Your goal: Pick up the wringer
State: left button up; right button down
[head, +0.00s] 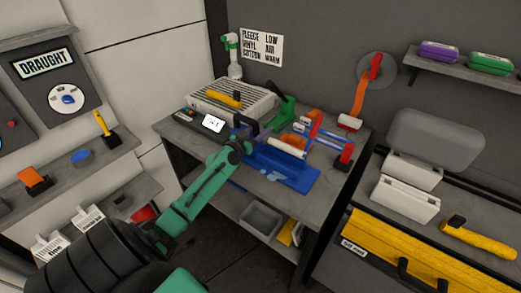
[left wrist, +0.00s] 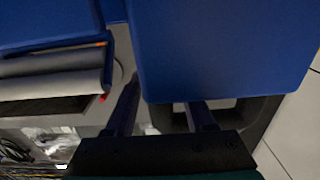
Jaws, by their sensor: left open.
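My left gripper (head: 246,131) is over the workbench at the end of the green arm. It is open, by the blue tray (head: 293,176) and the pale roller (head: 287,147). In the left wrist view, my left gripper's two dark fingers (left wrist: 162,104) stand apart, with a large blue panel (left wrist: 220,50) close in front and partly covering the right finger. A grey roller (left wrist: 50,75) lies left of the fingers. I cannot tell for sure which blue part is the wringer; the arm hides part of this area. My right gripper does not show.
A lower shelf carries a grey bin (head: 260,219). A yellow case (head: 400,250) lies on the right bench.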

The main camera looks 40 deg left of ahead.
pick_arm(q)
jog(key=shift+w, duration=0.3)
jog(key=shift+s, duration=0.1)
grip_shut()
dwell(1.0)
jog(key=shift+r, duration=0.15)
